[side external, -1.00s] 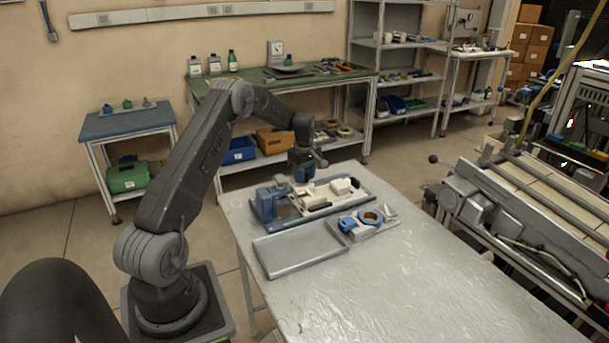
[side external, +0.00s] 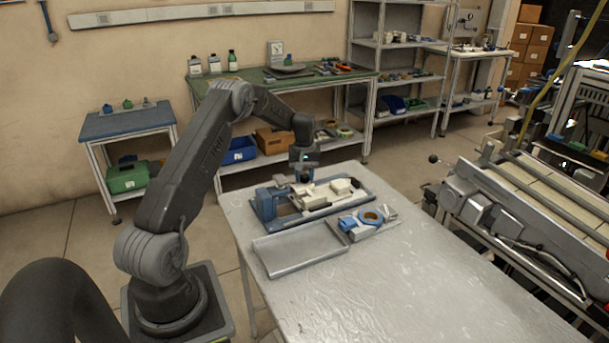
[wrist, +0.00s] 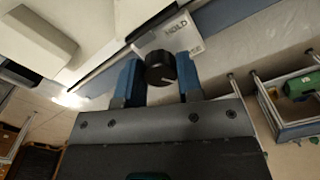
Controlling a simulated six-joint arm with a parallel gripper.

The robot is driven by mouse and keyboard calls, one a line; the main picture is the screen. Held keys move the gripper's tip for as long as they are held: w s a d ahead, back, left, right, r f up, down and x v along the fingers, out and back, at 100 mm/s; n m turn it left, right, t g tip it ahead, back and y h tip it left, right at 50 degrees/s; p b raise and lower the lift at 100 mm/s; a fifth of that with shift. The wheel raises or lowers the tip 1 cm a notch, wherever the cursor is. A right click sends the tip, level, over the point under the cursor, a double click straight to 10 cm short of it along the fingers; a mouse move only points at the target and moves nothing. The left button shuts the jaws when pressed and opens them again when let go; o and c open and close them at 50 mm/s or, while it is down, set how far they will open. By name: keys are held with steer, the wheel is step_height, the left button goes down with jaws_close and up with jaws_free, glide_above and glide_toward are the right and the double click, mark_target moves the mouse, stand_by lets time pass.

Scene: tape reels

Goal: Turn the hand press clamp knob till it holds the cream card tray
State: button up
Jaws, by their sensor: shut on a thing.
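The hand press (side external: 265,204) is blue-grey and sits at the far left part of the table. Cream parts lie on it, and the cream card tray (side external: 318,196) seems to be among them; cream surfaces also fill the upper left of the wrist view. The black clamp knob (wrist: 158,67) has a white pointer line and stands beside a pale plate (wrist: 172,40) marked HOLD. The pointer slants toward the lower right, away from the word. My gripper (side external: 304,179) is over the far side of the press, its blue fingers shut on the knob from both sides.
An empty grey metal tray (side external: 300,248) lies in front of the press. A blue tape dispenser (side external: 350,223) with a tape reel (side external: 371,216) is to its right. The near and right parts of the metal table (side external: 400,275) are clear.

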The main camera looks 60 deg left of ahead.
mark_target(305, 175)
steer(key=m, duration=1.3)
steer(key=shift+m, duration=0.3)
stand_by(0.4)
steer(key=o, duration=0.9)
steer(key=shift+r, duration=0.1)
step_height(305, 175, up, 14)
steer(key=shift+f, duration=0.15)
